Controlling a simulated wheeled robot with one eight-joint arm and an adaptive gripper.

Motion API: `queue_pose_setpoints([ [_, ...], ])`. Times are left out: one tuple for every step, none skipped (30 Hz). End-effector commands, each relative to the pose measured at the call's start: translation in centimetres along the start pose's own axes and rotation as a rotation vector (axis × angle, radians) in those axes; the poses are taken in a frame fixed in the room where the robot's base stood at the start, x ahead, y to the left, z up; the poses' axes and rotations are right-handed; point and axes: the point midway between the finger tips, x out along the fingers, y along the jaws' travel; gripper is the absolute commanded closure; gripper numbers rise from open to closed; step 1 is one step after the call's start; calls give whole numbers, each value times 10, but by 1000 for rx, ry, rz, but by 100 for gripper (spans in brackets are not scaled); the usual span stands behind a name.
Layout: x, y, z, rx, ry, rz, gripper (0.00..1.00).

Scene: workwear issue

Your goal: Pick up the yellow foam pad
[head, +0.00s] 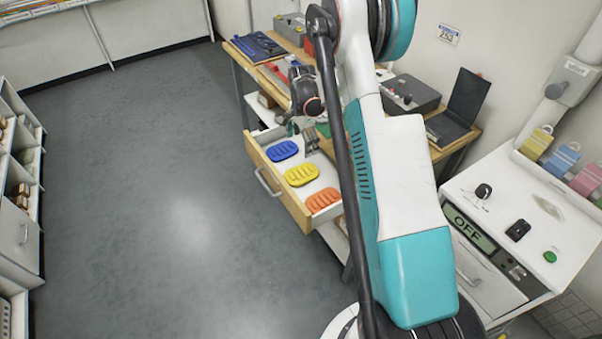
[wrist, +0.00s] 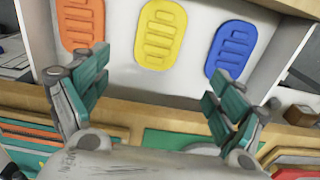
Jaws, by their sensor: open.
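The yellow foam pad (head: 301,175) lies flat in the open drawer (head: 262,165), between a blue pad (head: 283,150) and an orange pad (head: 323,200). In the wrist view the yellow pad (wrist: 160,33) is at the top middle, beyond the fingertips. The orange pad (wrist: 82,22) is to its left and the blue pad (wrist: 231,48) to its right. My gripper (wrist: 155,78) is open and empty, its two green-padded fingers wide apart. In the head view my gripper (head: 311,137) is at the drawer's back, apart from the yellow pad; my arm hides part of it.
A white cabinet (head: 480,215) with an OFF display stands at right. The floor (head: 150,200) left of the drawer is clear.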

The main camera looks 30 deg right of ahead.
Motion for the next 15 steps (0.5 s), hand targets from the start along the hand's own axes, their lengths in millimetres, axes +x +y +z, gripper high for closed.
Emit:
queue_pose_setpoints([
  [6,0,-1,8,-1,3,12],
  [9,0,-2,11,-1,4,12],
  [14,0,-2,13,-2,5,12],
  [19,0,-2,14,-2,5,12],
  [24,0,-2,14,-2,6,12],
  [32,0,-2,14,-2,5,12],
  [38,0,-2,13,-2,5,12],
  [44,0,-2,13,-2,5,12],
  [52,0,-2,13,-2,5,12],
  [57,0,-2,13,-2,5,12],
  [63,0,-2,12,-2,5,12],
  [69,0,-2,12,-2,5,12],
  [73,0,-1,12,-1,5,12],
  [77,0,-1,12,-1,5,12],
  [82,0,-1,12,-2,5,12],
])
